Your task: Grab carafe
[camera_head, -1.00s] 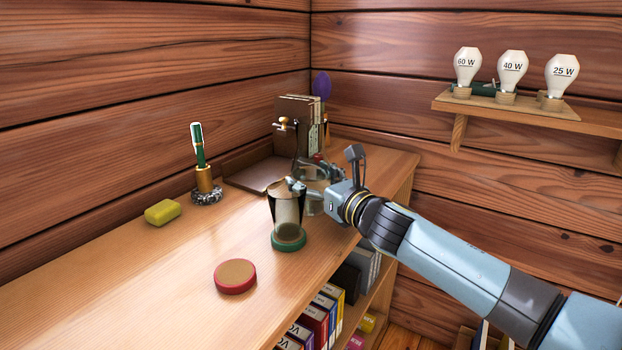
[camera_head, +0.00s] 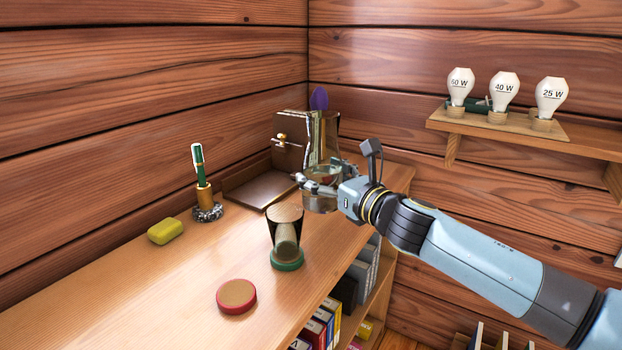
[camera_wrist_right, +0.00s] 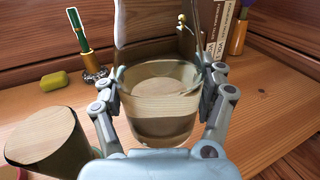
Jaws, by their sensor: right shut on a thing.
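My right gripper (camera_head: 318,186) is shut on the clear glass carafe (camera_head: 322,204), over the back right of the wooden top. In the right wrist view, the two fingers of my right gripper (camera_wrist_right: 162,95) lie on either side of the carafe (camera_wrist_right: 160,110). Its clear upper part overlaps the books in the head view. I cannot tell for sure whether its base is clear of the wood. My left gripper is not in view.
A dark-tinted tumbler (camera_head: 285,228) stands on a green coaster (camera_head: 287,262) in front of the carafe. A red-rimmed coaster (camera_head: 236,296), yellow soap (camera_head: 165,231) and a pen holder (camera_head: 205,205) lie leftward. Books (camera_head: 318,135) stand behind. Bulbs (camera_head: 505,92) sit on a wall shelf.

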